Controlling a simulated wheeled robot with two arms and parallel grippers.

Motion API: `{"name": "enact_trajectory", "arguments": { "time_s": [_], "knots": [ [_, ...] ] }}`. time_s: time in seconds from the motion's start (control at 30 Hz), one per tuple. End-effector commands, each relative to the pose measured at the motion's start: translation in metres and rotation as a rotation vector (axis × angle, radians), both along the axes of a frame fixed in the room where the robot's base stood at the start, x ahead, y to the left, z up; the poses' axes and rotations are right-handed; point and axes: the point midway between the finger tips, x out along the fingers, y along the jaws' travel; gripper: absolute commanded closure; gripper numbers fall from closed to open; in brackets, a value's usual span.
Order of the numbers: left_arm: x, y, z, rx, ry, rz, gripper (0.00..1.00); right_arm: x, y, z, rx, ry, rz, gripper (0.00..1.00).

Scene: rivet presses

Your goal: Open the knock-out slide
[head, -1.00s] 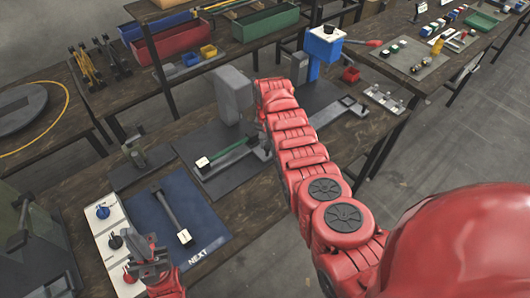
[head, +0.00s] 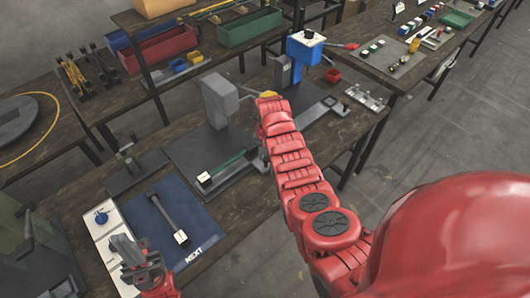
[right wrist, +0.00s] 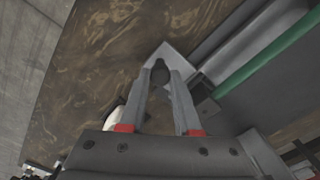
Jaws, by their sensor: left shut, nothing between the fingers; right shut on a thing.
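The press (head: 219,101) is a grey block on a dark base plate, with a grey rail and a green bar (head: 230,163) running in front of it. In the right wrist view my right gripper (right wrist: 160,82) is shut on a dark knob (right wrist: 160,68). The knob sits over a light grey pointed plate (right wrist: 174,58), seemingly part of the knock-out slide. The green bar (right wrist: 268,66) lies to the right. In the head view my right arm hides that hand and the knob. My left gripper (head: 124,248) is shut and empty above the white panel (head: 100,228).
A blue mat (head: 168,232) marked NEXT holds a dark rod with a white tag. Long bins (head: 158,50) fill the back shelf. Bare wood shows right of the mat.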

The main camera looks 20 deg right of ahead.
Motion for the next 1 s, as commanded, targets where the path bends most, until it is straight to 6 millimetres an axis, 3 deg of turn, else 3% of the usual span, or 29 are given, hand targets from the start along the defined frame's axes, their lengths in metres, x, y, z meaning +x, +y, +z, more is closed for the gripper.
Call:
{"name": "enact_trajectory", "arguments": {
  "time_s": [0.07,0.1,0.27,0.73,1.0],
  "knots": [
    [0.0,0.0,0.0,0.0,0.0,0.0,1.0,0.001,0.0,0.0,-0.001,-0.002,0.0,1.0],
    [0.0,0.0,0.0,0.0,0.0,0.0,1.0,0.001,0.0,0.0,-0.001,-0.002,0.0,0.66],
    [0.0,0.0,0.0,0.0,0.0,0.0,1.0,0.001,0.0,0.0,-0.001,-0.002,0.0,0.39],
    [0.0,0.0,-0.005,0.0,0.0,0.0,1.0,0.002,-0.001,0.008,-0.002,-0.005,-0.002,0.39],
    [0.0,0.0,-0.024,0.0,0.0,0.0,1.0,0.002,-0.001,0.049,-0.001,-0.009,0.0,0.39]
  ]
}}
